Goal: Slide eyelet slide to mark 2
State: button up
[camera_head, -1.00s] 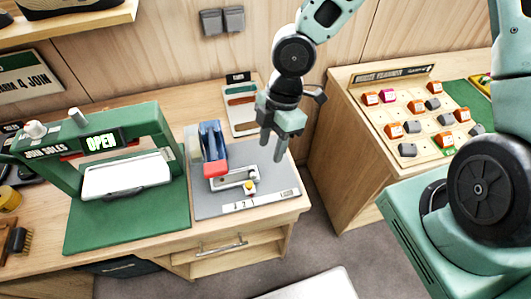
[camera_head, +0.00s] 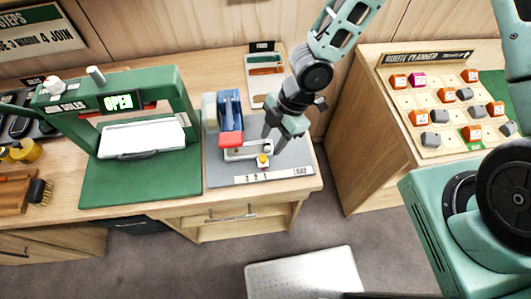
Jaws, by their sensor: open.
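The eyelet press has a blue lever (camera_head: 230,108) with a red end (camera_head: 232,139) and stands on a grey mat (camera_head: 222,172). In front of it is the pale eyelet slide (camera_head: 240,154), with a yellow knob (camera_head: 263,160) at its front right. A white scale strip (camera_head: 272,174) along the mat's front edge reads 3, 2, 1 and LOAD from left to right. The knob stands near the strip's middle; its exact mark is hard to tell. My gripper (camera_head: 272,143) is open and empty, pointing down just behind and right of the knob. I cannot tell whether it touches the slide.
A green press with an OPEN display (camera_head: 119,102) stands left of the mat. A small tray (camera_head: 263,85) lies behind the mat. The route planner board (camera_head: 450,125) is on a separate bench to the right, across a gap.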

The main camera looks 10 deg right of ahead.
aim_at(262, 157)
jog(key=shift+b+x, duration=1.05)
jog(key=shift+x, duration=1.95)
grip_shut()
jog(key=shift+a, duration=0.1)
